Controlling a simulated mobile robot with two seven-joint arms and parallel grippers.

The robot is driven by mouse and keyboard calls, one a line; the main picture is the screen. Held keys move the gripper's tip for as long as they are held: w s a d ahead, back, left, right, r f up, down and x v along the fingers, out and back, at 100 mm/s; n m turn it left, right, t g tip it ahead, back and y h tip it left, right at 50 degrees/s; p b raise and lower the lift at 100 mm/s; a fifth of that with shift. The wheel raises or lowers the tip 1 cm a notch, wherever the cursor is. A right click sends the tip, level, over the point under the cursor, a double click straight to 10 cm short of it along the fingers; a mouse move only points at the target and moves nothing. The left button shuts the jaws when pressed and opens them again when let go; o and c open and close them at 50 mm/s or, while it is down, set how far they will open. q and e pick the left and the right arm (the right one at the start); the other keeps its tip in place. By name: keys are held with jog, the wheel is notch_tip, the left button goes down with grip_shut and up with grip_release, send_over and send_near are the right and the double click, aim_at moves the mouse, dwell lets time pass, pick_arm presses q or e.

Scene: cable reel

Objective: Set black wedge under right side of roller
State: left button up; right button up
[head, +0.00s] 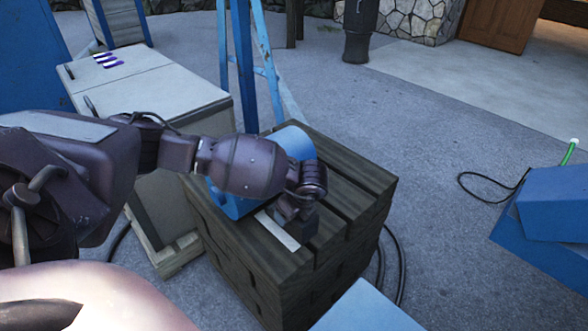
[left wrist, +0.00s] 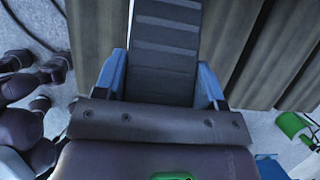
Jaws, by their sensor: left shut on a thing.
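The blue roller (head: 292,141) lies on top of a dark wooden crate (head: 345,175) in the head view, largely hidden behind my left arm. My left gripper (head: 300,214) is over the crate's near part, in front of the roller. In the left wrist view, its blue fingers (left wrist: 162,88) are shut on the black wedge (left wrist: 165,48), a dark ribbed piece between them. In the head view I cannot tell the wedge clearly from the dark gripper, nor whether it touches the roller. My right gripper is not in view.
A pale strip (head: 278,230) lies on the crate top beside my left gripper. A grey cabinet (head: 150,85) stands to the left and a blue ladder-like stand (head: 243,65) behind. A black cable (head: 478,190) lies on the floor at right, near blue blocks (head: 555,205).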

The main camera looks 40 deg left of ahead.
pick_arm(q)
jog(key=shift+f+b, duration=0.3)
jog(key=shift+f, duration=0.35)
jog(key=shift+f+b, duration=0.6)
jog(key=shift+f, duration=0.45)
jog(key=shift+a+r, duration=0.1)
jog(key=shift+a, duration=0.1)
jog(key=shift+w+a+r, duration=0.1)
jog(key=shift+w+a, duration=0.05)
jog(key=shift+a, duration=0.4)
jog(key=shift+a+p, duration=0.35)
jog(key=shift+a, duration=0.7)
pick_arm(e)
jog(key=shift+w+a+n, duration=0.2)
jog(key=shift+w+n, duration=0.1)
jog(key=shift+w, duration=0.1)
pick_arm(q)
jog(key=o, duration=1.2)
jog(key=shift+o, duration=0.7)
jog(key=shift+f, duration=0.2)
